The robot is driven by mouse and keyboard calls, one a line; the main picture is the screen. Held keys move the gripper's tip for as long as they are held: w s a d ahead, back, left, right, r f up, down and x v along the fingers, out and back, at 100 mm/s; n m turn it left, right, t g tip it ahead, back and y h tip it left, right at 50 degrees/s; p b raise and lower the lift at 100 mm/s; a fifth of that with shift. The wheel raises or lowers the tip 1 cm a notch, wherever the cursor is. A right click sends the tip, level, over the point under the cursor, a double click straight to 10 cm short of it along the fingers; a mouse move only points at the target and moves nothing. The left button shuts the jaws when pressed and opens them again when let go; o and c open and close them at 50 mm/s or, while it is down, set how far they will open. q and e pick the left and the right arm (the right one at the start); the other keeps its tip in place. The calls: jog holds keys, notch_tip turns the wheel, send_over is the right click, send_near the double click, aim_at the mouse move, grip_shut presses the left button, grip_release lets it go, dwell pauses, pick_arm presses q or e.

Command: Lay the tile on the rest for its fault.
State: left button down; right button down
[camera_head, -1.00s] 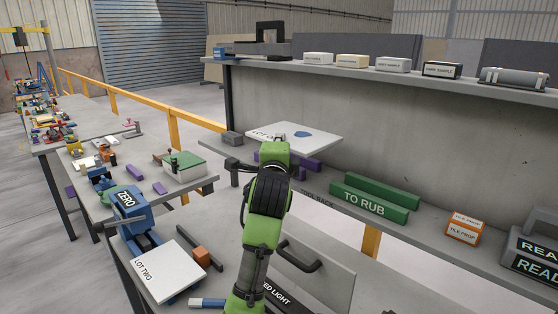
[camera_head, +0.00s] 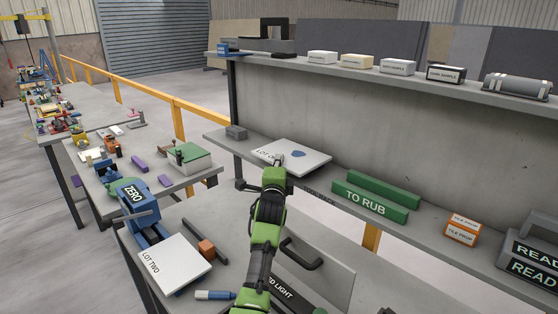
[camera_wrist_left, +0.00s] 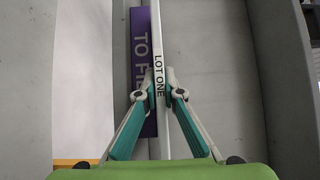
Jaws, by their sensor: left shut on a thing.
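The white LOT ONE tile (camera_head: 312,160), with a blue patch on top, is level at the left part of the rack shelf. My left gripper (camera_head: 279,163) is shut on its near edge; in the left wrist view its fingers (camera_wrist_left: 160,88) pinch the tile edge (camera_wrist_left: 158,35). A purple bar (camera_wrist_left: 140,35) reading "TO FI...", the rest partly hidden, lies beneath or beside the tile; I cannot tell whether they touch. The green TO RUB rest (camera_head: 370,202), two bars, stands empty to the right. A second white tile, LOT TWO (camera_head: 180,268), lies on the near bench. My right gripper is not in view.
Orange tile-prop boxes (camera_head: 463,229) and a READ sign (camera_head: 530,258) stand farther right on the shelf. A blue ZERO device (camera_head: 136,200) stands on the near bench. An upper shelf (camera_head: 400,78) holds sample boxes.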

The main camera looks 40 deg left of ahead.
pick_arm(q)
jog(key=c, duration=2.2)
grip_release()
jog(key=shift+f, duration=0.2)
jog(key=shift+o, duration=0.2)
jog(key=shift+s, duration=0.1)
jog(key=shift+r, duration=0.2)
jog(key=shift+s+d+f, duration=0.15)
jog(key=shift+s+d, duration=0.05)
jog(key=b+v, duration=0.2)
jog(key=v, duration=0.9)
jog(key=shift+s+d+b, duration=0.15)
jog(key=shift+s+b, duration=0.05)
jog(key=shift+b, duration=0.2)
